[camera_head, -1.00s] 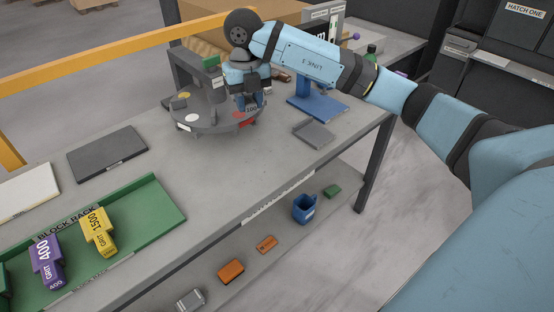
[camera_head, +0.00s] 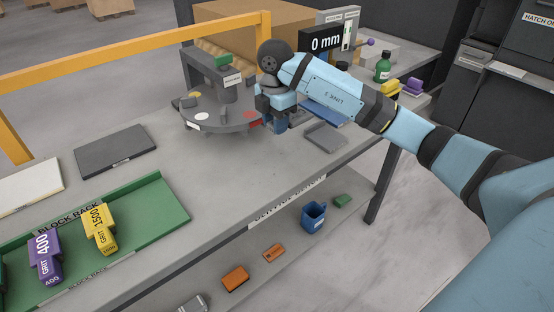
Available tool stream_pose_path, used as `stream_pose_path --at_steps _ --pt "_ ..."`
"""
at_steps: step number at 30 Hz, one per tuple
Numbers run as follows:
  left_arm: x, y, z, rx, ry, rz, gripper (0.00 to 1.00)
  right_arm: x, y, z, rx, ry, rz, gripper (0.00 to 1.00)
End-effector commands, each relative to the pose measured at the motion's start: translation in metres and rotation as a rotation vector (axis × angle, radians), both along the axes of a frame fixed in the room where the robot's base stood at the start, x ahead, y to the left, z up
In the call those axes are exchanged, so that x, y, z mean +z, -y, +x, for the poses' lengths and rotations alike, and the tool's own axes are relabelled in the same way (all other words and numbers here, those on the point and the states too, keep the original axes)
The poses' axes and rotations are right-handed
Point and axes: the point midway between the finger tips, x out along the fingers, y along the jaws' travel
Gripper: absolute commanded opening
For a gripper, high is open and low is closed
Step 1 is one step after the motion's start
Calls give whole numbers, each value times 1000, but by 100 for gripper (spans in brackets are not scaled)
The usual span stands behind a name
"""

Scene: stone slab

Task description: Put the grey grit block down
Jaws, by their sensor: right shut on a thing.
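My right gripper (camera_head: 278,122) is just beyond the right edge of the round grey turntable (camera_head: 222,133), above the bench. It is shut on the grey grit block, which the gripper and wrist almost wholly hide now; whether it touches anything below cannot be told. The green block rack (camera_head: 150,215) at the front left holds a purple 400 block (camera_head: 45,257) and a yellow 1500 block (camera_head: 100,231); its right part is empty. My left gripper is not in view.
A dark grey plate (camera_head: 115,151) and a white plate (camera_head: 28,188) lie behind the rack. A shallow grey tray (camera_head: 326,137) lies right of the gripper. A 0 mm display (camera_head: 322,42) stands at the back. The bench middle is clear.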

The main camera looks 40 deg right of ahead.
Motion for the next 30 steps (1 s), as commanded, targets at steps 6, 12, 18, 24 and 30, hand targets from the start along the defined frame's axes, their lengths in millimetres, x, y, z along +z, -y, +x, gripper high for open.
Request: stream_pose_path --at_steps 6,12,18,24,30 --pt "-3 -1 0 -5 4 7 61 -54 0 0 0 -2 0 0" --pt "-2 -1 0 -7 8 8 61 -72 0 0 1 1 -1 0" --pt "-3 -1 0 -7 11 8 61 -94 0 0 1 -1 0 0" --pt "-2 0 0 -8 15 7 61 -115 0 0 2 1 0 0" --pt "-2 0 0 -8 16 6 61 -114 0 0 2 2 0 0"
